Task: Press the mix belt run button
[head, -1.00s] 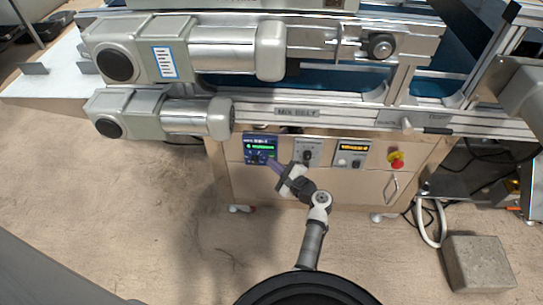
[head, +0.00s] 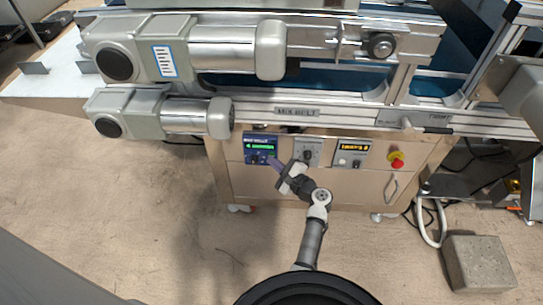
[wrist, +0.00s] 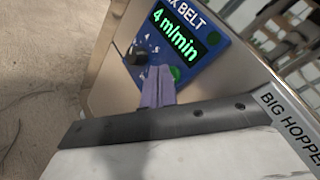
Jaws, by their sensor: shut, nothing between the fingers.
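The mix belt panel (head: 261,142) is a small blue box on the cabinet front, under the belt frame. In the wrist view its blue face (wrist: 219,48) reads "X BELT", and its display (wrist: 177,37) shows "4 m/min" in green. A round green button (wrist: 176,73) sits below the display, partly covered by my fingers. A black knob (wrist: 134,57) is to its left. My gripper (wrist: 158,70) is shut and empty, its purple fingers beside the green button. I cannot tell whether they touch the panel. In the head view my gripper (head: 272,161) is at the panel's lower right.
Right of the panel are a grey knob box (head: 307,152), an orange-display box (head: 351,154) and a red emergency stop (head: 396,160). Motors (head: 165,114) overhang at upper left. A concrete block (head: 478,262) lies on the floor at right. The floor at left is clear.

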